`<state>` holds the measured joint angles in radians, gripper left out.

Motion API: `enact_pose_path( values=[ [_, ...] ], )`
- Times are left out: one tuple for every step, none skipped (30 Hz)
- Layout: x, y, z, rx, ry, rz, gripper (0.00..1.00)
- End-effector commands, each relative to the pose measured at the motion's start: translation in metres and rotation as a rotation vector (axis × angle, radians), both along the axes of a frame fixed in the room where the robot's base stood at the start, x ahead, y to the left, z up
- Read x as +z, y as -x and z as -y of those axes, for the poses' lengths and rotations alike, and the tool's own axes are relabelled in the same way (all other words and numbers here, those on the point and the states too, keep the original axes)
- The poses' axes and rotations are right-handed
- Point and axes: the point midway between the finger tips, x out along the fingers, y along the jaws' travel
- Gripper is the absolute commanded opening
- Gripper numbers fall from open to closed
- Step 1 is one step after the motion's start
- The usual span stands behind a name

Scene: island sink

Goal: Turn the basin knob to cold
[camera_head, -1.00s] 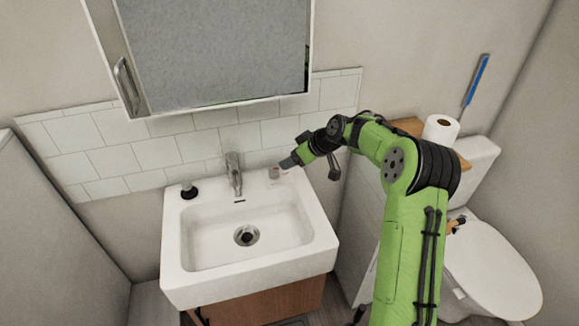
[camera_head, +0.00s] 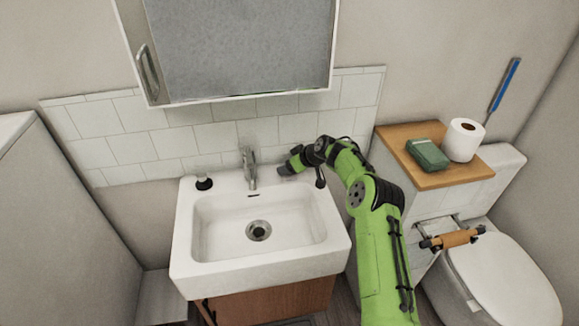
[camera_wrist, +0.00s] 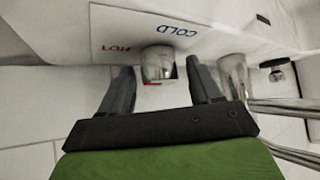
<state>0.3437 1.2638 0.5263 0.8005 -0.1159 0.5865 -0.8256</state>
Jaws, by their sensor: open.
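The basin knob (camera_wrist: 158,63) is a short metal cylinder at the sink's back deck. It stands beside a white label (camera_wrist: 150,35) with HOT in red and COLD in blue, which appears upside down in the wrist view. A small red mark shows at the knob's edge. My gripper (camera_wrist: 159,70) is open, with one dark finger on each side of the knob. A gap shows on both sides. In the head view my gripper (camera_head: 287,167) is at the deck's back right corner, and the knob is largely hidden there.
The metal faucet (camera_head: 249,168) stands just left of my gripper and also shows close beside the right finger in the wrist view (camera_wrist: 234,72). A black-topped stopper or dispenser (camera_head: 203,182) is at the back left. The white basin (camera_head: 258,262) is empty. A mirror cabinet (camera_head: 240,50) hangs above.

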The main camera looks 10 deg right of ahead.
Motion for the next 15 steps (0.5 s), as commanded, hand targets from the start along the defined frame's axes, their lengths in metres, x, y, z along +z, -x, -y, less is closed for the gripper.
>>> enact_pose_path(
  values=[
    [-0.002,-0.0019,-0.0015,-0.001,0.0,0.001,0.63],
    [-0.0028,-0.0024,-0.002,0.0,0.0,0.0,0.63],
    [-0.0036,-0.0027,-0.0024,0.0,0.0,0.0,0.63],
    [-0.0037,-0.0029,-0.0024,0.0,0.0,0.0,0.63],
    [-0.0038,-0.003,-0.0024,0.0,0.0,0.0,0.63],
    [-0.0036,-0.0029,-0.0024,0.0,0.0,0.0,0.63],
    [-0.0035,-0.0028,-0.0023,0.0,0.0,0.0,0.63],
    [-0.0035,-0.0028,-0.0023,0.0,0.0,0.0,0.63],
    [-0.0034,-0.0028,-0.0022,0.0,0.0,0.0,0.63],
    [-0.0034,-0.0028,-0.0022,0.0,0.0,0.0,0.6],
    [-0.0033,-0.0027,-0.0021,0.0,0.0,0.0,0.55],
    [-0.0033,-0.0027,-0.0021,0.0,0.0,0.0,0.49],
    [-0.0033,-0.0027,-0.0021,0.0,0.0,0.0,0.45],
    [-0.0033,-0.0027,-0.0021,0.0,0.0,0.0,0.4],
    [-0.0033,-0.0027,-0.0021,0.0,0.0,0.0,0.34]
  ],
)
